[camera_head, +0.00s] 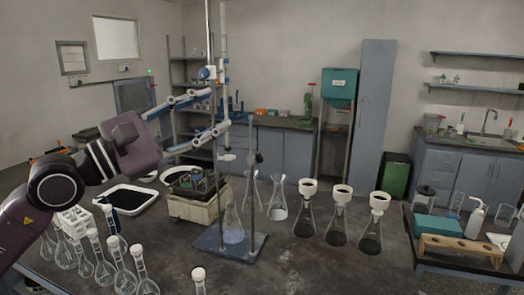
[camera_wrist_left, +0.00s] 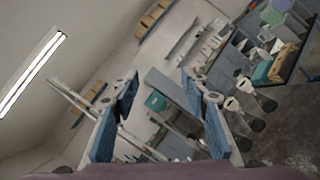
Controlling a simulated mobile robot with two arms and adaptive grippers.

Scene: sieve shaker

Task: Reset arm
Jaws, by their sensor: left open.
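My left gripper (camera_head: 214,112) reaches in from the left in the head view, above the dark bench. Its two white and blue fingers are spread wide, one above the other, with nothing held between them. Behind and beside the fingertips stands a metal retort stand (camera_head: 251,185) with a grey-blue base. In the left wrist view the open fingers of the left gripper (camera_wrist_left: 158,88) frame the tilted room, with only empty air between them. My right gripper is in neither view.
Under the arm are several white-topped flasks (camera_head: 103,272), a white tray (camera_head: 128,198) of dark material and a beige box-like device (camera_head: 203,208). Flasks with white funnels (camera_head: 339,218) stand right of the stand.

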